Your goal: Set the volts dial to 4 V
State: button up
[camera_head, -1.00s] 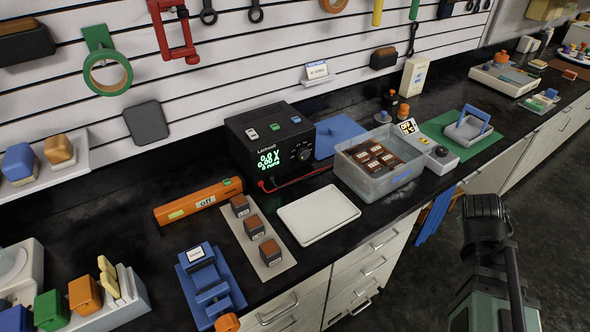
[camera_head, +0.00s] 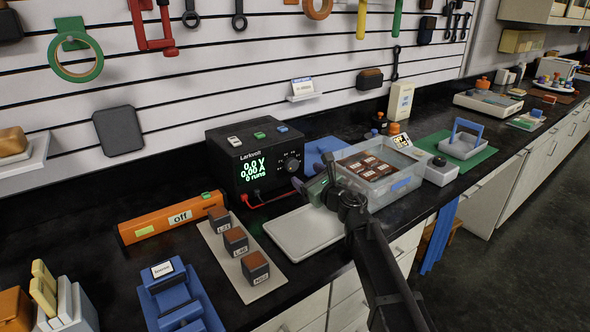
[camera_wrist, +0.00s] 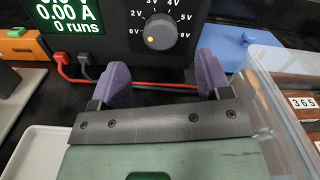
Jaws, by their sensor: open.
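The black power supply (camera_head: 238,168) stands at the back of the counter, and its green display reads 0.0 V, 0.00 A and 0 runs. Its round volts dial (camera_head: 293,164) is on the right of the front face. In the wrist view the dial (camera_wrist: 160,32) has marks from 0V to 6V around it, and its pale dot sits at the lower left, towards 0V. My gripper (camera_head: 308,186) is in front of the supply. In the wrist view its two purple fingers (camera_wrist: 163,76) are apart and empty, below the dial and not touching it.
A clear tub (camera_head: 376,184) with brown blocks stands close to the right of my gripper. A white tray (camera_head: 305,236) lies below it. Red and black leads (camera_wrist: 150,86) cross in front of the supply.

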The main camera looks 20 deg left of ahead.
aim_at(294, 166)
jog(key=x, duration=0.6)
jog(key=shift+w+a, duration=0.15)
jog(key=shift+a, duration=0.05)
jog(key=c, duration=0.9)
jog(key=shift+c, duration=0.2)
jog(key=shift+m, duration=0.3)
jog(key=m, duration=0.5)
jog(key=shift+d, duration=0.1)
jog(key=m, duration=0.7)
